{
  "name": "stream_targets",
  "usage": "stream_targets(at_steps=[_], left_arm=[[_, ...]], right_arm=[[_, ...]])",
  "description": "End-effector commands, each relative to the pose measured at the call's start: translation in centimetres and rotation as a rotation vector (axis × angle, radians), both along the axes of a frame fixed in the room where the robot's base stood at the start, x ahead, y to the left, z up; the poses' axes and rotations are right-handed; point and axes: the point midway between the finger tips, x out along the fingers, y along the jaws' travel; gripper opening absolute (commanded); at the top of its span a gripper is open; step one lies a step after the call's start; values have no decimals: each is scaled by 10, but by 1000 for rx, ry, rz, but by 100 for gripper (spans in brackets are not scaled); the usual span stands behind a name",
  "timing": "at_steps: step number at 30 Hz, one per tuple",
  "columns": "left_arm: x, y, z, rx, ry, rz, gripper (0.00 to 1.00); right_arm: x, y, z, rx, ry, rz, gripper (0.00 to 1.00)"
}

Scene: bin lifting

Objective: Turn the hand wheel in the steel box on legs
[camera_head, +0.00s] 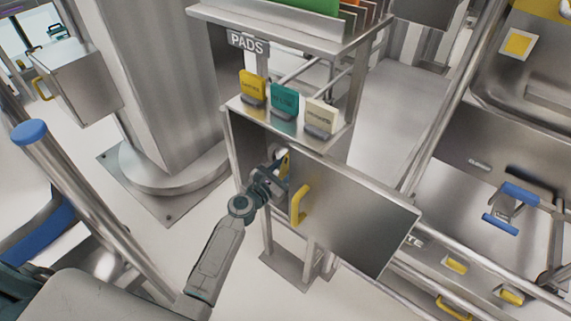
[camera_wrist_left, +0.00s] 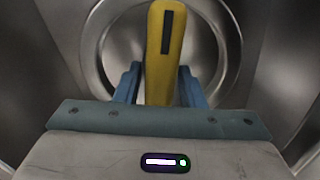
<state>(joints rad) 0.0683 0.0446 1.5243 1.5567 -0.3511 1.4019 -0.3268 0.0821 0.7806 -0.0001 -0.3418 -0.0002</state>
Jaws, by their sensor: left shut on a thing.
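The steel box on legs (camera_head: 240,150) stands in the middle of the head view with its front door (camera_head: 360,215) swung open to the right. A yellow door handle (camera_head: 300,204) is on that door. My left gripper (camera_head: 277,175) reaches into the box opening. In the left wrist view my left gripper (camera_wrist_left: 160,95) is shut on a yellow bar (camera_wrist_left: 165,45) with a dark slot, between its blue fingers. A round steel ring, seemingly the hand wheel (camera_wrist_left: 228,45), shows around and behind the bar. In the head view my gripper and arm hide most of the wheel. My right gripper is not in view.
Yellow, teal and cream labelled blocks (camera_head: 285,101) stand on top of the box, below a shelf with a PADS sign (camera_head: 248,42). A thick steel column (camera_head: 165,90) stands to the left. Steel rails and a bench (camera_head: 480,180) with blue and yellow handles are to the right.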

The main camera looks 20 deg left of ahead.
Motion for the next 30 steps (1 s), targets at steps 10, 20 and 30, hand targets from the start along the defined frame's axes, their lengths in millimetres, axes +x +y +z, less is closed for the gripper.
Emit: stream_targets(at_steps=[10, 20, 30], left_arm=[[-1, -1, -1, -179, 67, -1, 0], [-1, -2, -2, -232, 87, -1, 0], [-1, -2, -2, -234, 87, -1, 0]], right_arm=[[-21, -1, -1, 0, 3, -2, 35], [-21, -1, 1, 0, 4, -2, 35], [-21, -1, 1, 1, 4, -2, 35]])
